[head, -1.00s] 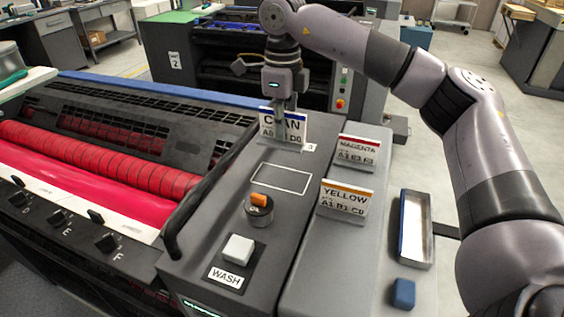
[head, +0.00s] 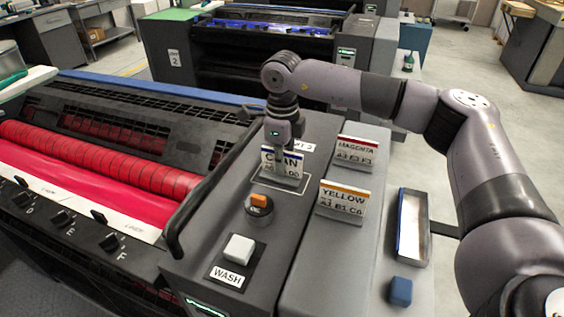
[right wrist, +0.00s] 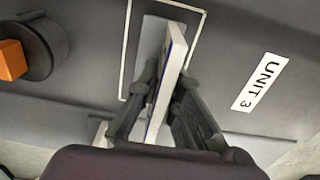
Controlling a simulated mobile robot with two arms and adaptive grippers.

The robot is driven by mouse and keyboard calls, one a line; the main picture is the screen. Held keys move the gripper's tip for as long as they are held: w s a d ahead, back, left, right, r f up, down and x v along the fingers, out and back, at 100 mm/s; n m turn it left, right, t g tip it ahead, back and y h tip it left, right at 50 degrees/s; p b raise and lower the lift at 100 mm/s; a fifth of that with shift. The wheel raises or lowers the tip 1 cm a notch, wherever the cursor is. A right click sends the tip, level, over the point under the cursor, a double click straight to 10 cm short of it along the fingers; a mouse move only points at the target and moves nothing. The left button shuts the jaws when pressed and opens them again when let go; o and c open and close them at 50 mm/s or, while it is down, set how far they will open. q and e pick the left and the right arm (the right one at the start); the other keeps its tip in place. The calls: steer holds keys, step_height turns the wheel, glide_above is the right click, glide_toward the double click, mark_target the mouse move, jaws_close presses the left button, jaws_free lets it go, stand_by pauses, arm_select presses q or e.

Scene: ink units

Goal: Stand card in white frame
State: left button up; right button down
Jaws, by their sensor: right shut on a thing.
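The white CYAN card (head: 270,158), with a blue top stripe, is upright in my right gripper (head: 281,151). The gripper is shut on it from above. The card and its grey foot are at the white outlined frame (head: 303,187) on the dark console. In the right wrist view the card (right wrist: 172,70) is seen edge-on between the fingers, with its pale foot within the frame lines (right wrist: 126,60). I cannot tell whether the foot touches the surface. My left gripper is not in view.
The MAGENTA card (head: 357,152) and YELLOW card (head: 342,198) stand to the right. An orange-topped round knob (head: 258,205) and a white WASH button (head: 239,249) are in front. A tray (head: 413,228) and blue block (head: 400,291) lie farther right.

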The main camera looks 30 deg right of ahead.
steer(key=c, duration=1.8)
jaws_free()
steer(key=shift+f, duration=0.1)
steer(key=shift+o, duration=0.2)
steer(key=shift+r, duration=0.3)
step_height(320, 180, up, 12)
steer(key=shift+f+b, duration=0.15)
steer(key=shift+b, duration=0.65)
